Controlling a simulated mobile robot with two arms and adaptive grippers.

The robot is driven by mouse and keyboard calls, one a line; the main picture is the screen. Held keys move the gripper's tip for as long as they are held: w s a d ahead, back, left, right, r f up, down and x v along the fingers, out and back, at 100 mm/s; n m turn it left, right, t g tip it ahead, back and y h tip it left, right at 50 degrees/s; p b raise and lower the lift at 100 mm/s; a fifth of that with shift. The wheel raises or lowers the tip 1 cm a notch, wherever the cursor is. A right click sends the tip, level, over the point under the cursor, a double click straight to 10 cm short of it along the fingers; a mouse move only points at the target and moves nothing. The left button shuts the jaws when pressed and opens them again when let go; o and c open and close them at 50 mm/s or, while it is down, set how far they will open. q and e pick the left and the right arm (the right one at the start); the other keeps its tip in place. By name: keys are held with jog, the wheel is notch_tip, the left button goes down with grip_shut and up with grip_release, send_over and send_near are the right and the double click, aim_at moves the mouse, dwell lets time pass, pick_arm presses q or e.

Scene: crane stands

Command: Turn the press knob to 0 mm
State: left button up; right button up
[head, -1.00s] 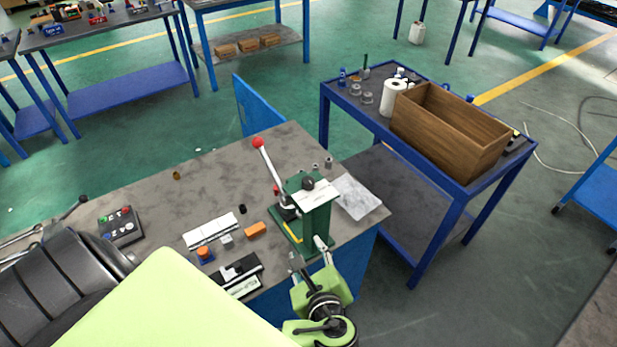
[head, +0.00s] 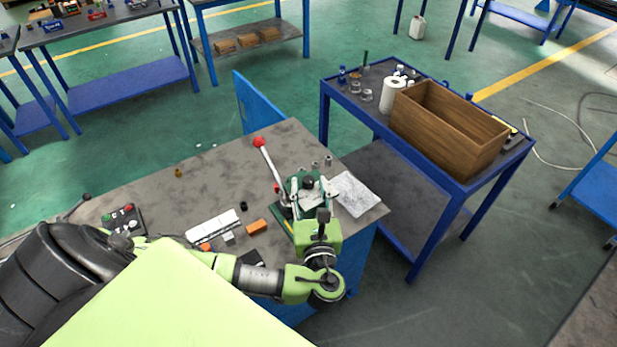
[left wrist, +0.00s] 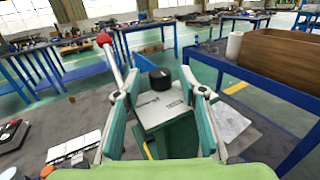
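The green press (head: 290,222) stands near the right end of the grey workbench. Its black round knob (head: 308,182) sits on the press top and shows clearly in the left wrist view (left wrist: 160,78). The white label plate (left wrist: 163,108) lies just in front of the knob; its print is too small to read. A lever with a red ball (head: 259,142) rises at the press's left. My left gripper (head: 311,190) is open over the press top. In the left wrist view its fingers stand apart, left and right of the knob, with no visible contact. My right gripper is not in view.
A button box (head: 124,218), a white block strip (head: 212,226) and an orange block (head: 256,226) lie on the bench (head: 165,197). A crumpled sheet (head: 355,194) lies right of the press. A blue cart (head: 450,186) with a wooden box (head: 448,135) stands behind right.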

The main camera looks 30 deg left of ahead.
pick_arm(q)
jog(key=shift+x, duration=1.3)
grip_shut()
